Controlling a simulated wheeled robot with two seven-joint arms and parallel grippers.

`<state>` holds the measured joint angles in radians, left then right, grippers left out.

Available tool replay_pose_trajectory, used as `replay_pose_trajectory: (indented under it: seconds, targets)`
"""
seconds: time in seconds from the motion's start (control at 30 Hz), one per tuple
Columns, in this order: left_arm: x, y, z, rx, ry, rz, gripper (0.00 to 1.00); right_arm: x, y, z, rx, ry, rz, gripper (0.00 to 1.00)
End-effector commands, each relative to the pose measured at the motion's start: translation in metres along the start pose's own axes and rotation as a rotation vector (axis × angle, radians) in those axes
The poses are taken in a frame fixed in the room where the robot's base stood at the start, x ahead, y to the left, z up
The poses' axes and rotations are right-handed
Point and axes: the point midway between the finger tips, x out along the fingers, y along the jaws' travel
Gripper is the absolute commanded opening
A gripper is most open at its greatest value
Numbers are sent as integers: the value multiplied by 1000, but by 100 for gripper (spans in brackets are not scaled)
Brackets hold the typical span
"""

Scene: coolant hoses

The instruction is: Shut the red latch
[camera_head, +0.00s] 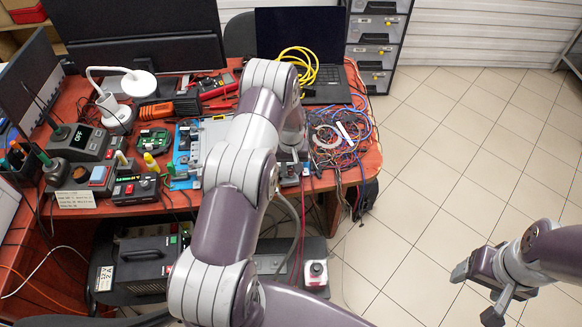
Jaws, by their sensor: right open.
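I cannot make out the red latch in the head view; it may be hidden behind my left arm or too small to tell. A silver-grey unit with dark parts on a blue mat (183,158) lies on the red-brown table (369,158), partly covered by that arm. My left gripper (291,172) points down at the table's front edge, right of this unit. It is mostly hidden by its own arm, so its jaws and anything between them do not show. My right gripper (486,290) is open and empty over the tiled floor at lower right, away from the table.
Tangled wires (340,140) lie right of my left gripper. Yellow cable (300,62) rests on a laptop (330,88). A soldering station (78,142), a white lamp (138,84) and a multimeter (170,108) crowd the left. Boxes stand below the table. The tiled floor (450,170) at right is clear.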

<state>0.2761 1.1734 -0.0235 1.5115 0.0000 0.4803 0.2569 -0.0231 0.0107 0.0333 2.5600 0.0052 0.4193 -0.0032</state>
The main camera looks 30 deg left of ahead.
Motion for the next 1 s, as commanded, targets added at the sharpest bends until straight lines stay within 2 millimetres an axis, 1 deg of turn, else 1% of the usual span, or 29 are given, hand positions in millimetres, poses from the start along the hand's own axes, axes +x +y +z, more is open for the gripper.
replay_pose_trajectory:
  seconds: [0.27,0.37,0.47,0.57,0.7,0.8,0.9,1.0]
  targets:
    - [-1,0,0,-1,0,0,32,0,0,0,0,0,0,71]
    - [-7,0,-1,-2,2,1,32,2,0,0,0,0,0,71]
    - [-23,0,-1,-2,4,1,32,6,0,1,0,0,0,71]
    - [-47,0,-1,-1,5,1,32,11,0,1,0,0,0,71]
    - [-85,0,-1,-1,5,1,32,18,0,2,0,0,0,71]
    - [-106,0,0,-1,3,1,32,20,0,2,0,0,0,71]
    - [-120,0,0,-1,2,0,32,21,0,3,0,0,0,71]
    - [-126,0,0,-1,0,0,32,22,0,3,0,0,0,71]
